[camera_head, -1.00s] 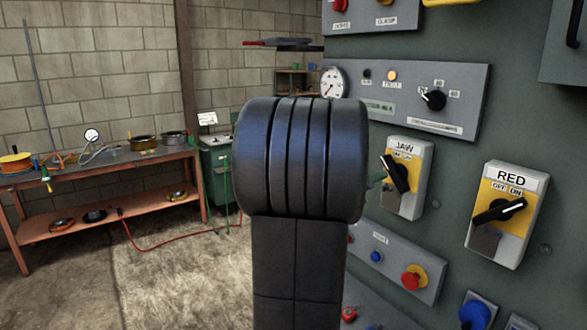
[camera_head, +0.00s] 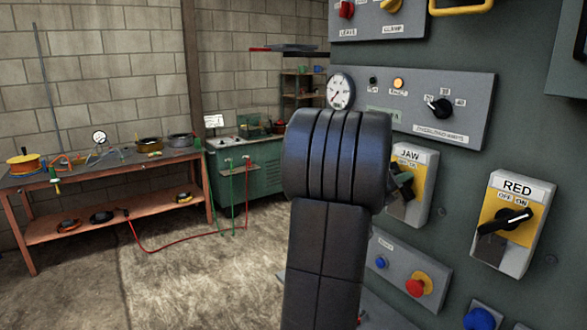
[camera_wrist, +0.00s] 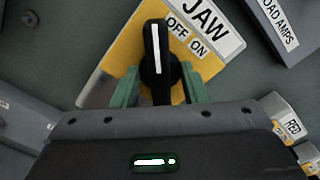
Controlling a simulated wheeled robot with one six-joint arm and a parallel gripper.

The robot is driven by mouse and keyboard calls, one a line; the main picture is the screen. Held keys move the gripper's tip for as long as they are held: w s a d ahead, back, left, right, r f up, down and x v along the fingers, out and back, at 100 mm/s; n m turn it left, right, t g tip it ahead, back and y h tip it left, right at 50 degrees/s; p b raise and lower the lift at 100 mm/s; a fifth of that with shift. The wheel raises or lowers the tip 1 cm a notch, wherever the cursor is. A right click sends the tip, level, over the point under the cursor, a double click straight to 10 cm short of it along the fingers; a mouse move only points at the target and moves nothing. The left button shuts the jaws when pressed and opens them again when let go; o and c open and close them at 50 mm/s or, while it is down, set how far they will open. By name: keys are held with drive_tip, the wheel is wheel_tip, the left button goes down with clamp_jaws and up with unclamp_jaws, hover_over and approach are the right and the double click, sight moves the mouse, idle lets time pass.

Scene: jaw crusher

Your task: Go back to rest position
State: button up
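The JAW switch (camera_head: 412,200) is a yellow and grey box on the panel with a black knob; it also fills the middle of the wrist view (camera_wrist: 120,60). Its knob (camera_wrist: 157,50) points toward the OFF side of the label. My gripper (camera_wrist: 161,85) has green fingers, one on each side of the knob, with a visible gap on both sides of its handle. In the head view my dark arm stands before the panel, and the gripper (camera_head: 402,186) partly hides the JAW knob.
The RED switch (camera_head: 510,225), its knob toward ON, sits right of JAW. A red button (camera_head: 415,287) and a blue button (camera_head: 381,262) are below. A gauge panel (camera_head: 440,105) is above. A workbench (camera_head: 110,175) and green cabinet (camera_head: 250,175) stand left, with open floor before them.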

drive_tip(key=b+v, duration=0.2)
drive_tip(key=v, duration=1.1)
drive_tip(key=p+x, duration=0.2)
drive_tip(key=x, duration=1.1)
drive_tip(key=shift+w+d, duration=0.1)
drive_tip(key=shift+d, duration=0.05)
drive_tip(key=shift+f+m+b, duration=0.2)
drive_tip(key=shift+m+b, duration=0.2)
drive_tip(key=shift+m, duration=0.2)
drive_tip(key=shift+a+r+m+b, duration=0.2)
drive_tip(key=shift+m+b, duration=0.15)
drive_tip(key=shift+m, duration=0.55)
drive_tip(key=shift+d+f+m+b, duration=0.1)
drive_tip(key=shift+m+b, duration=0.2)
drive_tip(key=shift+m, duration=0.6)
drive_tip(key=shift+m+b, duration=0.3)
drive_tip(key=shift+m, duration=1.5)
